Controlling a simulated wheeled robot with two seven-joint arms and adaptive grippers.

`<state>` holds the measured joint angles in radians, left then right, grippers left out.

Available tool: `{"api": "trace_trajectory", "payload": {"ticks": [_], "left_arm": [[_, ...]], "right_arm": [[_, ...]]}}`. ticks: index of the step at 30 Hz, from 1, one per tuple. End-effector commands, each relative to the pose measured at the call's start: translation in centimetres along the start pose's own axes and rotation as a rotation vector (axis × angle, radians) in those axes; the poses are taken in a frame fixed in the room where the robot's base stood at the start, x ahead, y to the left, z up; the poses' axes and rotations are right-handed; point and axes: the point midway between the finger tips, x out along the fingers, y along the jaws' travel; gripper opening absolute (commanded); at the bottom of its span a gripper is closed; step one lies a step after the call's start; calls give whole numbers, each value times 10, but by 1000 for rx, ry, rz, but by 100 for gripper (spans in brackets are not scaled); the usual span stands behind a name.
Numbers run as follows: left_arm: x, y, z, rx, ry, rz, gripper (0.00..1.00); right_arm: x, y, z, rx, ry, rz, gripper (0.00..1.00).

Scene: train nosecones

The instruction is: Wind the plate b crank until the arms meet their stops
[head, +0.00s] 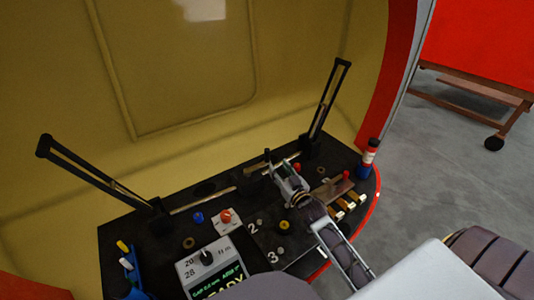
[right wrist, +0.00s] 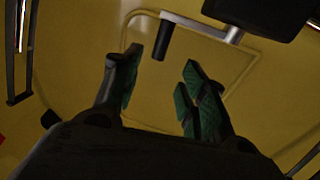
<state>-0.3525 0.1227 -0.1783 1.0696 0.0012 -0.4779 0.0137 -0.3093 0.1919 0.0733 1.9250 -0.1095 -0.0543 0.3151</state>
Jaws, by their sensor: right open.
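In the right wrist view a crank shows as a pale metal bar (right wrist: 200,26) with a black handle (right wrist: 161,38) and a dark block at its other end. My right gripper (head: 283,168) reaches over the black deck; its open fingers (right wrist: 160,68) have green pads. The handle appears between and just beyond the fingertips; I cannot tell whether they touch it. In the head view the crank is mostly hidden by my gripper. Two slotted black arms stand raised and leaning, the left arm (head: 95,170) outward left and the right arm (head: 327,100) to the right. My left gripper is out of view.
A yellow curved wall (head: 180,80) stands behind. A cart (head: 480,90) stands at right.

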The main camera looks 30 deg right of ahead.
Motion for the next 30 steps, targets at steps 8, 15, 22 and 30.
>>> {"api": "trace_trajectory", "payload": {"ticks": [8,15,22,30], "left_arm": [[0,1,-3,-1,4,1,55],[-2,2,-12,-2,14,3,55],[-2,6,-14,-5,8,7,55],[-5,10,-23,-7,10,11,55]], "right_arm": [[23,0,0,-1,1,1,43],[42,0,0,-1,1,0,43],[60,0,0,-2,1,0,43],[81,0,0,-1,0,1,43]]}}
